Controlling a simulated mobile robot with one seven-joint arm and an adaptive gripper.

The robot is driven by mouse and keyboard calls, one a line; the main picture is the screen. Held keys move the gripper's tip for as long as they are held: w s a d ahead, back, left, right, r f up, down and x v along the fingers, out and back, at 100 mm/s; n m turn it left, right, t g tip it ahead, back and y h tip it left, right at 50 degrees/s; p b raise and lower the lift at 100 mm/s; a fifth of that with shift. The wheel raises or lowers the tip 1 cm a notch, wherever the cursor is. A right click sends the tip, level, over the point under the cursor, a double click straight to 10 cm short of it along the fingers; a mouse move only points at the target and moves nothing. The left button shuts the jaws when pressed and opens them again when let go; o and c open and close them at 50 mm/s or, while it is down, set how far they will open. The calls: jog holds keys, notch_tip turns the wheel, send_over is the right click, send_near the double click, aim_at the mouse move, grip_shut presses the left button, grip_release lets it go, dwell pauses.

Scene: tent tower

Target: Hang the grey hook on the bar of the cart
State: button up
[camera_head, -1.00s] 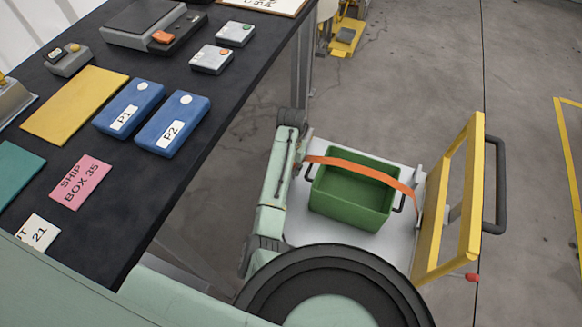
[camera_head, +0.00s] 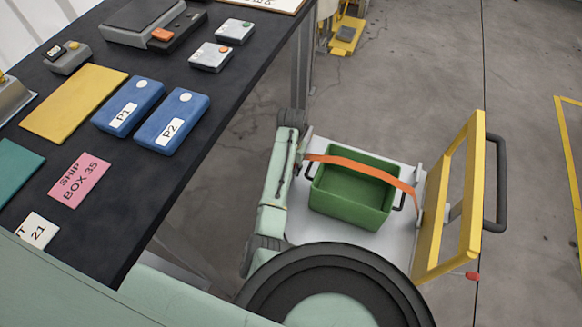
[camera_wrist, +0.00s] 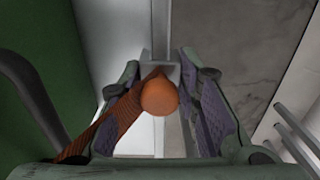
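The cart (camera_head: 409,245) has a white platform and stands right of the table. An orange strap (camera_head: 360,170) crosses the green crate on the platform. The strap's left end is at my gripper, by the platform's left side. In the wrist view the grey hook (camera_wrist: 157,70) shows at the strap's end, with an orange round knob (camera_wrist: 160,97) in front of it. My gripper (camera_wrist: 160,70) has its fingers on both sides of the knob, with gaps visible beside it. A grey bar (camera_wrist: 160,28) runs beyond the hook; whether the hook is around it cannot be told.
The green crate (camera_head: 341,209) stands on the platform, close to my gripper's left in the wrist view. The cart's yellow frame (camera_head: 432,220) rises at its right. The black table (camera_head: 105,222) with boxes and cards fills the left.

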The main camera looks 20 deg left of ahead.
jog(key=o, duration=0.5)
jog(key=r, duration=1.1)
jog(key=shift+w+a, duration=0.1)
jog(key=shift+w, duration=0.1)
jog(key=shift+r, duration=0.35)
jog(key=shift+s+r, duration=0.1)
jog(key=shift+s, duration=0.1)
